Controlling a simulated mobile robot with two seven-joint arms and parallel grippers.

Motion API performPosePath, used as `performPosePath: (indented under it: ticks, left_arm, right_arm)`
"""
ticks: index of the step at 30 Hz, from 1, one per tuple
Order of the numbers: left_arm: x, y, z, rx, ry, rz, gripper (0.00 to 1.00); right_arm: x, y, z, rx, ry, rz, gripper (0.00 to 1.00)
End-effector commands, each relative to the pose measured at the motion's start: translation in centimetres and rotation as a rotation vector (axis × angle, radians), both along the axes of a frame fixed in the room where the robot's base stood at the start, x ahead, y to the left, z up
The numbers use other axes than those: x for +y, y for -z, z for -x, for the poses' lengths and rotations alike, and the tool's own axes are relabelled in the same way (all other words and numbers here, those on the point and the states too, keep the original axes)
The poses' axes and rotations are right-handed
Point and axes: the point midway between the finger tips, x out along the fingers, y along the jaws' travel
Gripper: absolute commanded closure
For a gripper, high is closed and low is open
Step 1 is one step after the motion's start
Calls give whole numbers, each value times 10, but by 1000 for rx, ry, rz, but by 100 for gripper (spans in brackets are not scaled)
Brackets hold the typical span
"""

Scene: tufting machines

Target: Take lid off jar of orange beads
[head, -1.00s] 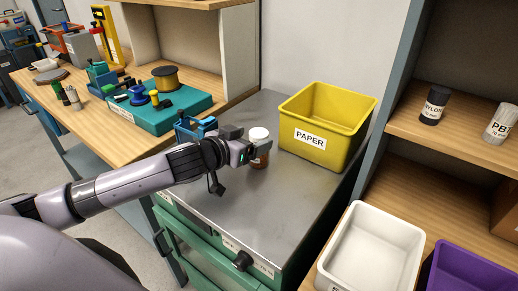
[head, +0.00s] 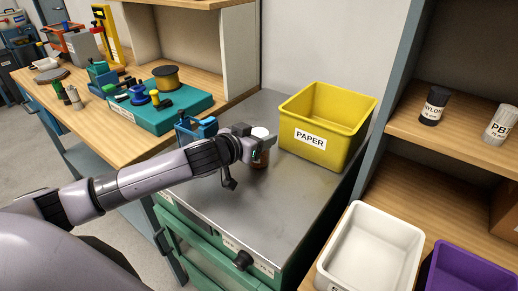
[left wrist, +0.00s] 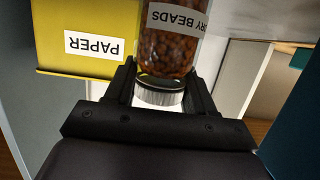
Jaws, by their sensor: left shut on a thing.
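The jar of orange beads (head: 261,160) stands upright on the metal cabinet top, partly hidden behind my left gripper (head: 265,143). Its white lid (head: 260,132) shows just above the gripper. In the left wrist view the jar (left wrist: 170,50) appears upside down, with orange-brown beads and a label reading "RY BEADS". The white ribbed lid (left wrist: 160,95) is between the two black fingers of my left gripper (left wrist: 160,80), which is shut on it. The lid is still against the jar's neck. My right gripper is not in view.
A yellow PAPER bin (head: 325,128) stands close behind and right of the jar. A blue device (head: 197,128) is left of it. The metal top (head: 235,205) is clear in front. A white bin (head: 372,250) and shelf bottles (head: 434,105) are at right.

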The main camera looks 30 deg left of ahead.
Motion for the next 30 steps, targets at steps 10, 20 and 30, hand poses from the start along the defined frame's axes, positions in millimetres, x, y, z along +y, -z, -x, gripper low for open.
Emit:
performPosePath:
  ticks: [10, 20, 30]
  left_arm:
    - [0, -30, 0, -6, 1, 0, 82]
    - [0, -90, 0, -5, 1, 1, 82]
    - [0, -101, 0, -2, 0, 0, 82]
  right_arm:
    - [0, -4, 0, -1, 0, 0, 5]
    - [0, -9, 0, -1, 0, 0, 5]
    - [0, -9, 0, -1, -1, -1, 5]
